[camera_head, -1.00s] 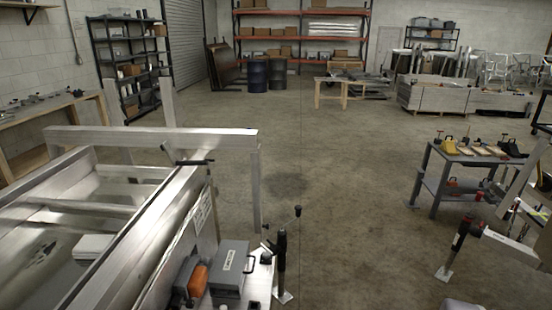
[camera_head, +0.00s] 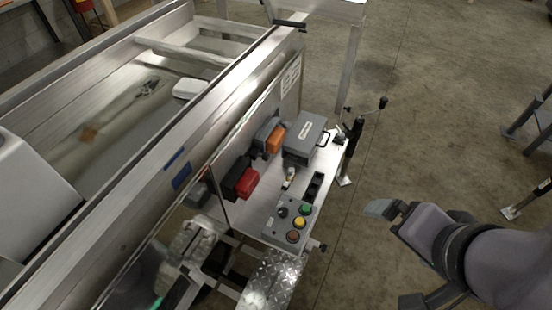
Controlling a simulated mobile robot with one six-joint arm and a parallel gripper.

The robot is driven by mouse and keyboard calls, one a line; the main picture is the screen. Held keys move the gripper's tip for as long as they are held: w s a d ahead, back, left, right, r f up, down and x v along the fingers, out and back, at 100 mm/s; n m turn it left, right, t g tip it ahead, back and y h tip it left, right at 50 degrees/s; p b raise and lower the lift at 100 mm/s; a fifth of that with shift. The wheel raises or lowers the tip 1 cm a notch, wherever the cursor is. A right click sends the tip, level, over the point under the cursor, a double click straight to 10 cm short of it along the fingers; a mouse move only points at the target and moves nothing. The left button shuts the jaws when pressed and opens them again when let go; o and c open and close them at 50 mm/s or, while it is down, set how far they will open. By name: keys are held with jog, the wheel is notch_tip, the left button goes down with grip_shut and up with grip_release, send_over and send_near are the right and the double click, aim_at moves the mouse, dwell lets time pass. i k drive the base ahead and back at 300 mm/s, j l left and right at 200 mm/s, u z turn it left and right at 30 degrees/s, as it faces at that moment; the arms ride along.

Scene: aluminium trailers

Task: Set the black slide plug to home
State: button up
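A narrow black piece (camera_head: 314,187) lies on the metal shelf along the trailer's side, just above a grey control box. It may be the black slide plug, but it is too small to be sure, and no home mark can be made out. A small pale fitting (camera_head: 290,178) stands to its left. My gripper (camera_head: 380,209) enters from the right, over the floor. It is apart from the shelf, and its tip points left. I see no object in it, and its finger gap cannot be made out.
The grey control box (camera_head: 291,221) has several coloured knobs. A grey case (camera_head: 304,140), an orange piece (camera_head: 276,139) and a red-and-black block (camera_head: 246,183) sit near the trailer wall (camera_head: 215,115). A jack with a crank (camera_head: 352,138) stands right of the shelf.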

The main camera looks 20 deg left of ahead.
aim_at(255, 153)
jog(key=u, duration=1.25)
